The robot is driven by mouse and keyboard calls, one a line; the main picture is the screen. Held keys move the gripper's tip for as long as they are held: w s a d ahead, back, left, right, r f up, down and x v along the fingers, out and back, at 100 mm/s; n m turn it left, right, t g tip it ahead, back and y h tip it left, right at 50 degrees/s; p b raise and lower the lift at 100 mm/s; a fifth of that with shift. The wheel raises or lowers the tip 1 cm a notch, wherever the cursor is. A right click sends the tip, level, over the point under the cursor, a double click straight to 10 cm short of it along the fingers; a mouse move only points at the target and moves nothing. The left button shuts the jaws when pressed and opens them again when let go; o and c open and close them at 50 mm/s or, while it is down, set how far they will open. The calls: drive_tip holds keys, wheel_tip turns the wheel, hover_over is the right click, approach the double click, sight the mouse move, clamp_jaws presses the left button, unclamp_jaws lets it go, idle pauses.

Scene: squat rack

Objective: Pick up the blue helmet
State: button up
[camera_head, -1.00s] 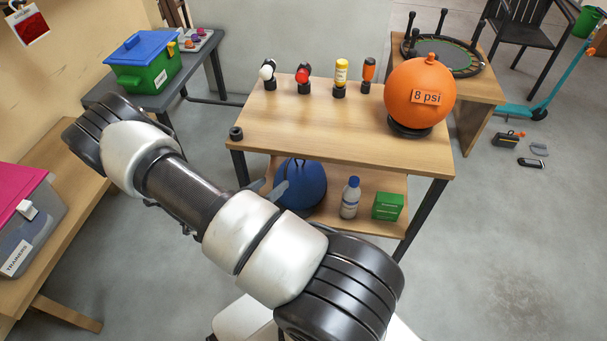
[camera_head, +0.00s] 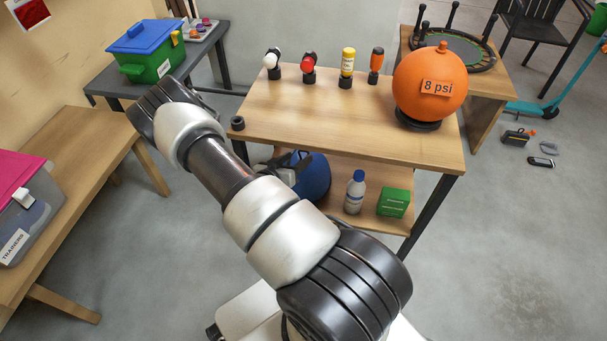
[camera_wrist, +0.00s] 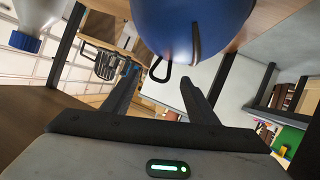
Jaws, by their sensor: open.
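The blue helmet (camera_head: 316,178) sits on the lower shelf of the wooden table, at its left end, partly hidden by my arm and gripper in the head view. In the wrist view the rounded blue helmet (camera_wrist: 190,22) fills the top middle, with a dark strap and a black loop hanging from it. My gripper (camera_head: 290,166) is at the shelf's left side, close in front of the helmet. In the wrist view my gripper (camera_wrist: 160,75) has its two dark fingers apart with nothing between them; the helmet lies just beyond the fingertips.
On the same shelf (camera_head: 340,160) stand a blue-capped bottle (camera_head: 355,192) and a green box (camera_head: 394,203), right of the helmet. The tabletop (camera_head: 330,122) above holds an orange ball (camera_head: 430,86) and several small items. A wooden bench (camera_head: 90,165) stands left.

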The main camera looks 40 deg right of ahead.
sight(303, 154)
drive_tip(key=b+x, duration=0.1)
drive_tip(key=x, duration=0.3)
drive_tip(key=shift+d+f+b, duration=0.1)
drive_tip(key=shift+d+b, duration=0.05)
drive_tip(key=shift+b, duration=0.15)
drive_tip(key=shift+w+d+f, duration=0.1)
drive_tip(key=shift+w+d, duration=0.1)
drive_tip(key=shift+d, duration=0.2)
clamp_jaws()
